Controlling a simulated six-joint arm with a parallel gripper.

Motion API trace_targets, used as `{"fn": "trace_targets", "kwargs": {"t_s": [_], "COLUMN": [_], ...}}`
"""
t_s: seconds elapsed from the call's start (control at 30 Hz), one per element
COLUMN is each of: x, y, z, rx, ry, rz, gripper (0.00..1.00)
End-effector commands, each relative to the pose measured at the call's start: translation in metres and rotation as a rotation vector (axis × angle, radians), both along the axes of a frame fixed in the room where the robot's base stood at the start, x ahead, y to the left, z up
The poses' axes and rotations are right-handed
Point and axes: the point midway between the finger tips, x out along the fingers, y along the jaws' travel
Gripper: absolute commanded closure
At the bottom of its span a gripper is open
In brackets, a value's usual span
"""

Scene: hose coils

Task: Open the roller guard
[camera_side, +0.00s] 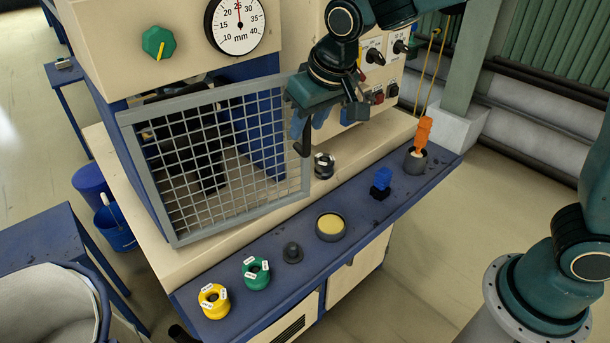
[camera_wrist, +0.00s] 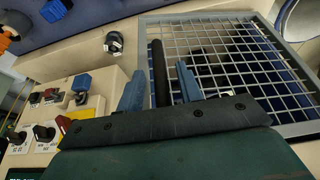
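The roller guard (camera_side: 179,239) is a grey framed mesh panel in front of dark rollers on the machine. It also shows at the upper right of the wrist view (camera_wrist: 294,129). A black upright handle (camera_side: 307,139) is at the guard's right edge. My gripper (camera_side: 309,122) is at this handle, with blue fingers. In the wrist view the handle (camera_wrist: 158,75) stands between the two fingers of my gripper (camera_wrist: 160,77), with visible gaps on both sides. The gripper is open around the handle and not closed on it.
A blue shelf (camera_side: 333,265) runs along the front, holding a yellow coil (camera_side: 214,307), a green coil (camera_side: 256,281), a yellow-topped tin (camera_side: 331,226) and an orange-handled tool (camera_side: 423,133) in a cup. A control panel (camera_side: 385,65) is behind.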

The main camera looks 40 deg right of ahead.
Motion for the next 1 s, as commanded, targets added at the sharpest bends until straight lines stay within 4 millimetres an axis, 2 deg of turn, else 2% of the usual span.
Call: {"fn": "trace_targets", "kwargs": {"t_s": [0.2, 0.5, 0.53, 0.7, 1.0], "x": [0.0049, 0.0055, 0.0055, 0.0056, 0.0046], "y": [-0.0007, -0.0006, -0.0005, -0.0005, -0.0003], "z": [-0.0130, -0.0142, -0.0142, -0.0139, -0.0138], "rx": [-0.001, 0.000, 0.000, 0.000, -0.001], "ry": [0.002, 0.000, 0.000, 0.000, 0.000], "rz": [-0.001, -0.001, -0.001, -0.001, -0.004], "gripper": [0.64, 0.64, 0.66, 0.99, 1.00]}}
